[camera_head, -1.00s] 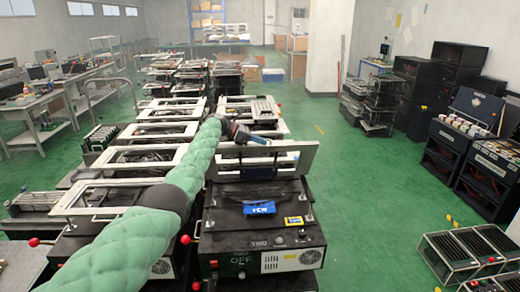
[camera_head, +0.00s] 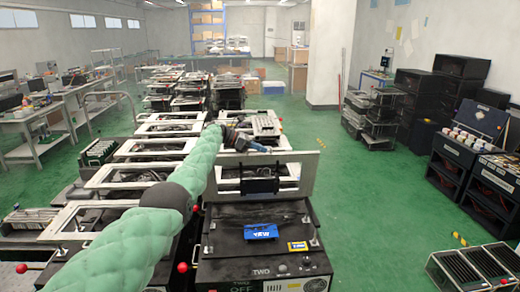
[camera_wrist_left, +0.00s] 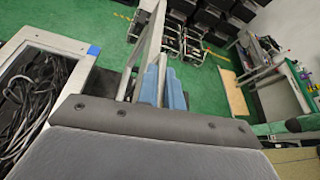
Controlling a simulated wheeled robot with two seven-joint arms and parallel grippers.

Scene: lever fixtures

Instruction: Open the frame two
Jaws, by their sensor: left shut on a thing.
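The frame of the fixture marked TWO (camera_head: 310,172) is a pale metal rectangle with a window. It stands raised, steeply tilted, at the back of its black box (camera_head: 222,255), which has a blue tag and a yellow label on top. My left gripper (camera_head: 246,143) is at the frame's upper edge, left of its middle. In the left wrist view its blue fingers (camera_wrist_left: 163,86) are shut on the frame's thin metal edge (camera_wrist_left: 153,42). The exact contact is partly hidden by the gripper body. My right gripper is not in view.
Other fixtures with flat pale frames (camera_head: 113,176) stand close on the left and behind. A red knob (camera_head: 182,268) sticks out at the box's left front. Green floor (camera_head: 370,215) is clear to the right. Black cabinets (camera_head: 447,160) stand further right.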

